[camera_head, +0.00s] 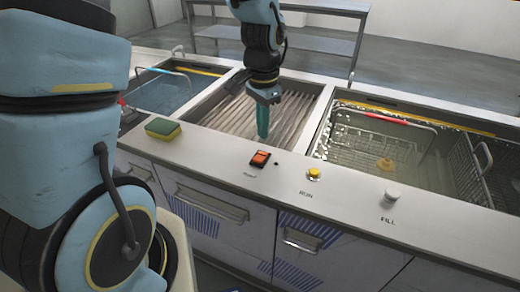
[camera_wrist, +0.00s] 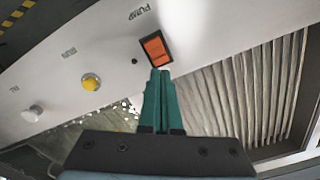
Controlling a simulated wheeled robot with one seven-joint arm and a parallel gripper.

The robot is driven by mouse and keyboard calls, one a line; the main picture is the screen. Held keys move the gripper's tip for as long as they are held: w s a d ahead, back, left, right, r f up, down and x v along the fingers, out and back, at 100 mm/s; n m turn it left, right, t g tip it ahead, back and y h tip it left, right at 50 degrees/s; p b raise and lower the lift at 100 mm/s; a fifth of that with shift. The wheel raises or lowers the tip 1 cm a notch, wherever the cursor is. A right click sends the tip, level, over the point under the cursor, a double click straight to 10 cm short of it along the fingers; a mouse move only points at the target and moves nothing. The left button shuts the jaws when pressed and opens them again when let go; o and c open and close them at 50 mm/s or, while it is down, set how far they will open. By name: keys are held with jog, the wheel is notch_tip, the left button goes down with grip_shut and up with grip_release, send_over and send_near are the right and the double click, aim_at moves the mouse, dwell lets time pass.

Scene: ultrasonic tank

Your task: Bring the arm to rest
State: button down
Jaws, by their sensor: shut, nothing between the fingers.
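My gripper (camera_head: 262,136) hangs at the near edge of the ribbed middle basin, behind the orange pump switch (camera_head: 260,158). Its green fingers point down, are closed together and hold nothing. In the wrist view the shut fingertips (camera_wrist: 160,72) appear just below the orange switch (camera_wrist: 156,47), and I cannot tell whether they touch it. My arm reaches down from the top of the head view, out over the middle basin (camera_head: 296,107).
A yellow run button (camera_head: 314,173) and a white fill knob (camera_head: 391,195) stand on the front ledge. A green and yellow sponge (camera_head: 162,128) lies left. The right tank (camera_head: 405,125) holds wire baskets; the left basin (camera_head: 165,92) holds water.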

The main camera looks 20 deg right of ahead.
jog(key=shift+r+p, duration=0.4)
jog(key=shift+r, duration=0.35)
jog(key=a+r+n, duration=0.2)
jog(key=a+n, duration=0.4)
jog(key=a, duration=0.6)
jog(key=w+a+r+n+t, duration=0.1)
jog(key=a+r+n, duration=0.2)
jog(key=a+n, duration=0.4)
jog(key=a, duration=0.6)
jog(key=shift+w+a+t, duration=0.15)
jog(key=shift+t, duration=0.15)
